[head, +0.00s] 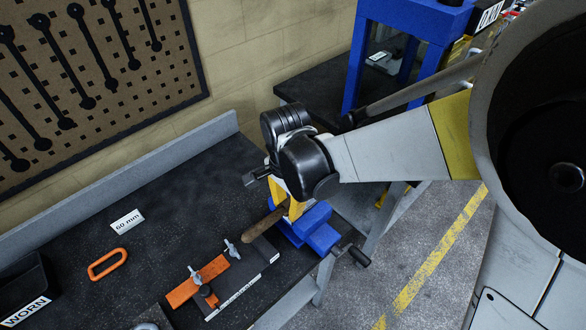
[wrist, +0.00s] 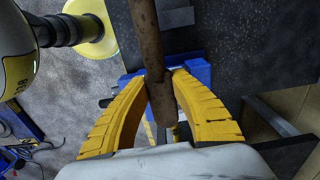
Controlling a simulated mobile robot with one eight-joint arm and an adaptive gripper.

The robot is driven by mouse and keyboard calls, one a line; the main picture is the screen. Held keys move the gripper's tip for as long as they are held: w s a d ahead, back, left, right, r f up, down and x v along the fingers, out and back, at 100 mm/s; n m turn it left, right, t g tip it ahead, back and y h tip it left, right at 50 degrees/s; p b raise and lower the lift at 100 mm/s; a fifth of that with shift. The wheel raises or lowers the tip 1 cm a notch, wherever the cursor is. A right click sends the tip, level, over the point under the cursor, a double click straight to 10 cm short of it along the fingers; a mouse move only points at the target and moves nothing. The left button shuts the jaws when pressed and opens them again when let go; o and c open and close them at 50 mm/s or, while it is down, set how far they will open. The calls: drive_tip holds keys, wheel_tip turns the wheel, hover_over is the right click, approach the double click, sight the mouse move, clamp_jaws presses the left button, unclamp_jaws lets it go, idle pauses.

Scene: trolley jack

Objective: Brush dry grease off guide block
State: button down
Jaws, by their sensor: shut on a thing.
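My gripper (wrist: 160,82) has yellow ribbed fingers, closed on a brown, worn-looking handle (wrist: 146,38). In the head view my gripper (head: 289,208) is at the right end of the dark bench, close to a blue vise (head: 313,229). The handle (head: 262,223) slants down and left from the fingers. Bristles are not clear in either view. In the head view, a dark labelled block (head: 246,272) lies on the bench below the handle, beside an orange plate (head: 198,281) with metal wing nuts. I cannot tell for certain which part is the guide block, or see grease.
An orange oblong ring (head: 107,263), a "60 mm" card (head: 126,222) and a dark bin marked WORN (head: 24,299) are on the bench's left side. A blue press frame (head: 414,20) stands at the back.

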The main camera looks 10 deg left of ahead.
drive_tip(key=shift+f+b, duration=0.6)
drive_tip(key=shift+f, duration=0.05)
idle(0.3)
